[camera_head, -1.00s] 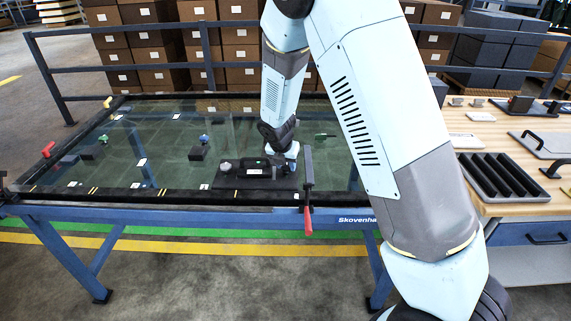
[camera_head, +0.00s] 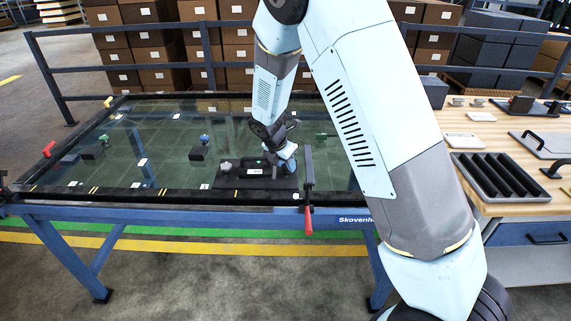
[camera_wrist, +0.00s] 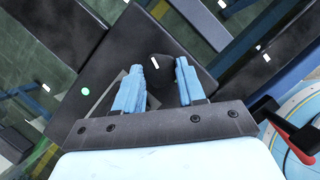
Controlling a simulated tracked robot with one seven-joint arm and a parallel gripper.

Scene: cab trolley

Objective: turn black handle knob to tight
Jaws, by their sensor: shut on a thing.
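The black handle fixture (camera_head: 230,183) lies on the glass table near its front edge, with a grey knob (camera_head: 226,167) at its left end. My gripper (camera_head: 284,168) is at the fixture's right end, pointing down. A small white mark shows on the knob's top. Part of the knob is hidden behind the fingers and the wrist. A green dot shows on the dark body beside it.
A clamp with a red handle (camera_head: 308,220) stands at the table's front edge, just right of my gripper. Other small fixtures, such as a block with a blue top (camera_head: 198,152), stand on the glass. A wooden bench (camera_head: 515,205) with a black tray (camera_head: 502,177) is to the right.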

